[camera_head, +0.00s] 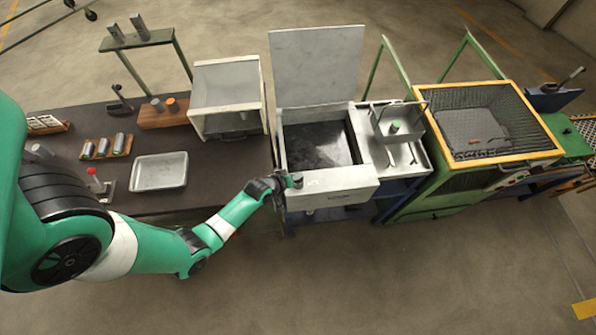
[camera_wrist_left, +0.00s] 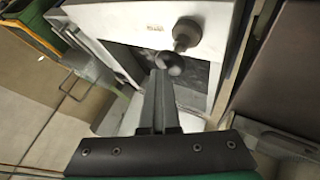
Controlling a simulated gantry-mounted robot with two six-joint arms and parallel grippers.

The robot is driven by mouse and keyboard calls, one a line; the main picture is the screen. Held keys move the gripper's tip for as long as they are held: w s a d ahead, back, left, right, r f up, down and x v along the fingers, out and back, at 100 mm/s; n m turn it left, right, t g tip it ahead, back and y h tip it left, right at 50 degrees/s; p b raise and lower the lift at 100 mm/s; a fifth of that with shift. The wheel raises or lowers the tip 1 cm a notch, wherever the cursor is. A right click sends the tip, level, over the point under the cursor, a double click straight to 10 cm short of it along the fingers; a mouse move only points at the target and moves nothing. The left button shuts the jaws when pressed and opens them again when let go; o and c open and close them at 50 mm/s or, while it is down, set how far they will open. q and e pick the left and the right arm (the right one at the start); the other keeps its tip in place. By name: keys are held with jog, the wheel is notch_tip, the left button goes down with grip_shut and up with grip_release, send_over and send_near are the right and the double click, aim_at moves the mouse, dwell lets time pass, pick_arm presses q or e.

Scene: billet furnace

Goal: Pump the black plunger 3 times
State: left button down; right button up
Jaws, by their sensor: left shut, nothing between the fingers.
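The black plunger (camera_wrist_left: 187,30) shows in the left wrist view as a dark round knob with a rounded dark end (camera_wrist_left: 170,63) on the pale front panel of the open tank. In the head view a small dark cylinder (camera_head: 297,180) on the tank's front left corner looks like the same plunger. My left gripper (camera_wrist_left: 159,74) is shut and empty. Its fingertips are right beside the plunger's rounded end; I cannot tell whether they touch. In the head view the left gripper (camera_head: 281,184) is at the tank's front left corner. My right gripper is not in view.
The open tank (camera_head: 345,185) has a raised lid (camera_head: 316,66) behind it. A white box (camera_head: 228,95) and a metal tray (camera_head: 172,170) stand on the dark bench to the left. A mesh-topped green machine (camera_head: 487,120) stands to the right. The floor in front is clear.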

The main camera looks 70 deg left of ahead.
pick_arm(q)
jog(key=shift+s+d+f+b, duration=0.15)
jog(key=shift+f+b, duration=0.15)
jog(key=shift+f, duration=0.25)
jog(key=shift+s+f, duration=0.15)
jog(key=shift+r, duration=0.25)
jog(key=shift+p, duration=0.3)
notch_tip(320, 180, up, 6)
jog(key=p, duration=0.6)
jog(key=shift+r, duration=0.25)
jog(key=shift+w, duration=0.2)
